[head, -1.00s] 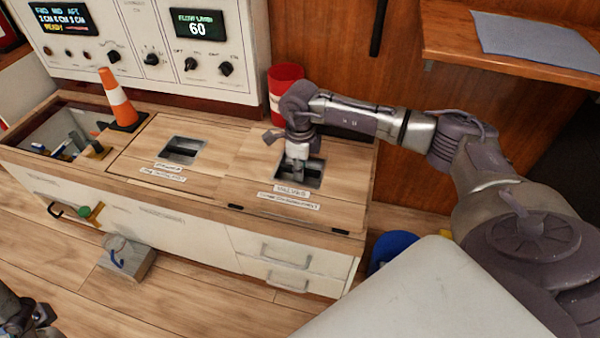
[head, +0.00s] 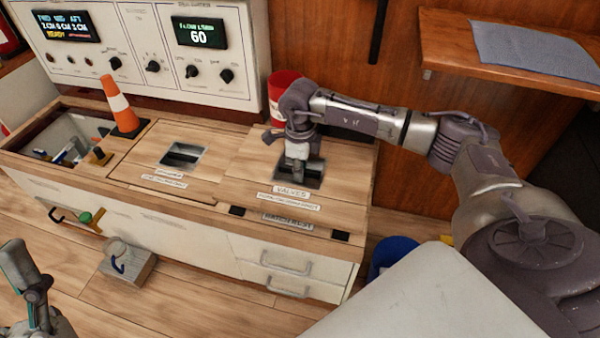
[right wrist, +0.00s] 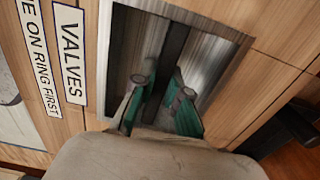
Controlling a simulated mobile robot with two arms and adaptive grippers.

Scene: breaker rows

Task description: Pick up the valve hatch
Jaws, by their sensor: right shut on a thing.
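The valve hatch (head: 240,165) is a wooden panel labelled VALVES, with a recessed metal handle well. My right gripper (head: 297,165) reaches down into that well. In the right wrist view its green-padded fingers (right wrist: 163,93) are shut on the dark bar across the well, the hatch's handle (right wrist: 172,45). The hatch appears slightly raised at its front, where a pale label strip (head: 288,222) shows on the ledge below. My left gripper (head: 35,300) is at the lower left edge, away from the hatch, its jaws unclear.
A second hatch (head: 140,160) lies to the left, with an orange cone (head: 119,105) behind it. An open compartment (head: 70,130) holds tools. A red bin (head: 283,92) stands behind my right gripper, and a blue bucket (head: 393,254) is on the floor at right.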

